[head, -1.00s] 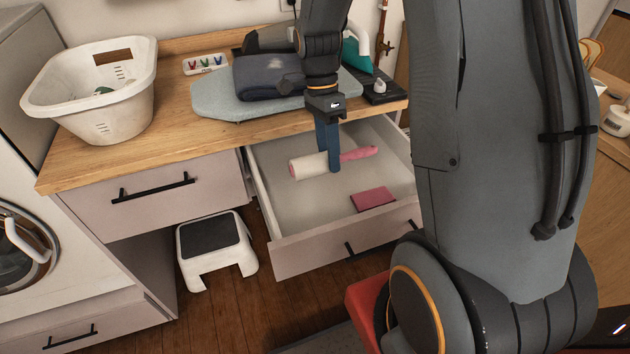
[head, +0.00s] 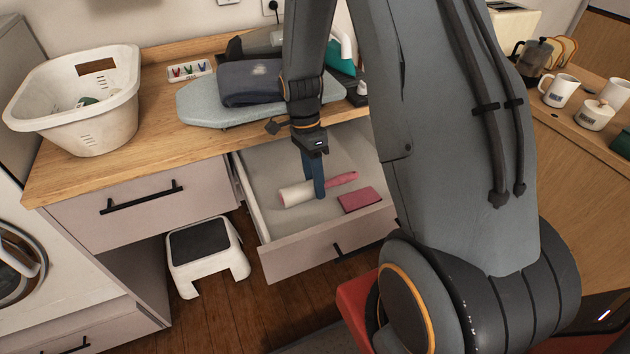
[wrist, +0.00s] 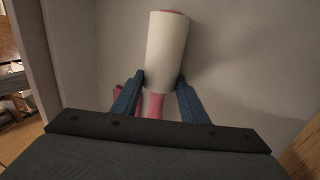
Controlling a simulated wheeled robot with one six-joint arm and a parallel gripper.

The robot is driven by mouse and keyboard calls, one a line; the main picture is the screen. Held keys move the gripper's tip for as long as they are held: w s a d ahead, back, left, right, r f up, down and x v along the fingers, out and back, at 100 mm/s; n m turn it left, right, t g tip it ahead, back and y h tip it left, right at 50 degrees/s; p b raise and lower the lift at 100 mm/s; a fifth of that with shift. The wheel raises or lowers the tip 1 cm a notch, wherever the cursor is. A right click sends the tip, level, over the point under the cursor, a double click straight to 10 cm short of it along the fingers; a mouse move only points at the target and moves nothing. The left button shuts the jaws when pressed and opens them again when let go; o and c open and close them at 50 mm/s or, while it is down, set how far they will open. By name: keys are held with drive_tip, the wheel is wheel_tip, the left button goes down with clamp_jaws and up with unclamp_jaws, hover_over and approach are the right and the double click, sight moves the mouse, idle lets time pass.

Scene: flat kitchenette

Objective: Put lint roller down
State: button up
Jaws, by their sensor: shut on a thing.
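The lint roller has a white roll and a pink handle (head: 342,180). It is inside the open drawer (head: 262,192) in the head view. My gripper (head: 318,190) points down into the drawer with its blue fingers around the roller. In the wrist view the lint roller (wrist: 167,50) lies between the two fingers (wrist: 160,90), which close on it near where the roll meets the handle. I cannot tell whether the roller touches the drawer bottom.
A pink flat item (head: 360,200) lies in the drawer, right of the roller. A white basket (head: 110,115) and an ironing board (head: 200,105) with folded dark cloth (head: 255,82) are on the counter above. A step stool (head: 207,262) stands on the floor at left.

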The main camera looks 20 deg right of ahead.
drive_tip(key=o, duration=0.8)
drive_tip(key=shift+f, duration=0.1)
drive_tip(key=b+v, duration=0.2)
drive_tip(key=v, duration=0.9)
drive_tip(key=shift+s+a+r+n+t, duration=0.2)
drive_tip(key=shift+s+a+n+t, duration=0.55)
drive_tip(key=shift+s+n, duration=1.9)
drive_tip(key=shift+s+a+r+n+t, duration=0.25)
drive_tip(key=shift+s+a+n+t, duration=0.5)
drive_tip(key=shift+s+n, duration=1.95)
drive_tip(key=shift+s+a+r+n+t, duration=0.35)
drive_tip(key=shift+s+a+n, duration=0.9)
drive_tip(key=shift+n, duration=2.4)
drive_tip(key=shift+s+d+f, duration=0.15)
drive_tip(key=shift+s+d, duration=0.2)
